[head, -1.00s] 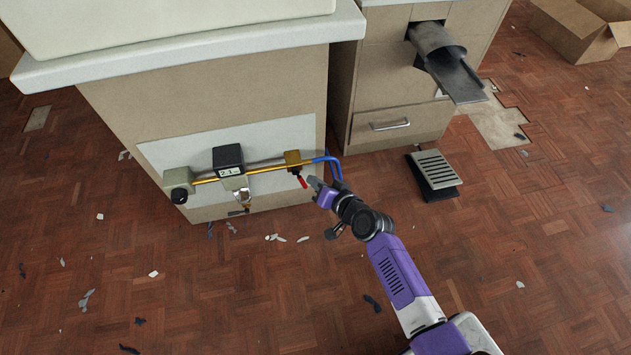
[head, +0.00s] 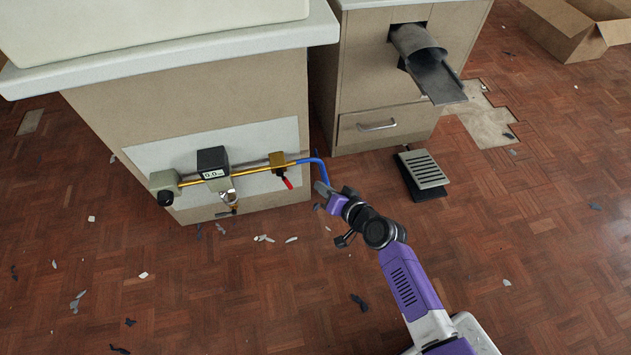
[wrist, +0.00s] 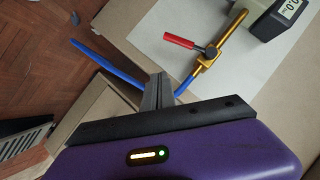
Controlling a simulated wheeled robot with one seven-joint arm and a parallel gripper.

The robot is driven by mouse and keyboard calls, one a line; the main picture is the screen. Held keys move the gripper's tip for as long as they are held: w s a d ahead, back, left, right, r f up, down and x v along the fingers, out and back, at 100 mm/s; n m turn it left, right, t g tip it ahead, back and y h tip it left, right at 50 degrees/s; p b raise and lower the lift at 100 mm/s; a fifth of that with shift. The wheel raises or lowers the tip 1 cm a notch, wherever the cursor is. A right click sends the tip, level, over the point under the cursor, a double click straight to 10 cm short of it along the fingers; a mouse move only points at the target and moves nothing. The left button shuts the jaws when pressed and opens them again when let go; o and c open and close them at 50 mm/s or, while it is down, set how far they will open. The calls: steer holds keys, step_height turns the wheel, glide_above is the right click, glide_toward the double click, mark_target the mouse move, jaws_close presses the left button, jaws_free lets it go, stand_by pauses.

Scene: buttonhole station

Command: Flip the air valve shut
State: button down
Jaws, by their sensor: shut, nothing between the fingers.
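The air valve (head: 277,160) is a brass block on a brass pipe along the cabinet's front. Its red lever (head: 287,182) points down and out, crosswise to the pipe. The wrist view shows the valve (wrist: 208,55) and the red lever (wrist: 178,40) standing out to the left of the pipe. My gripper (head: 320,187) is shut and empty, to the right of the lever and apart from it. In the wrist view the closed fingers (wrist: 157,95) lie below the lever and hide part of the blue hose (wrist: 105,62).
A gauge box (head: 212,163) on the pipe reads 0.0. A grey regulator (head: 163,180) with a black knob sits at the pipe's left end. A slotted foot pedal (head: 424,168) stands on the floor to the right. Scraps litter the otherwise open floor.

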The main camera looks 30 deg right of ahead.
steer(key=s+d, duration=0.1)
steer(key=s, duration=0.5)
steer(key=shift+d+r+p, duration=0.3)
steer(key=shift+d+r, duration=0.1)
steer(key=shift+r, duration=0.05)
steer(key=shift+w, duration=0.1)
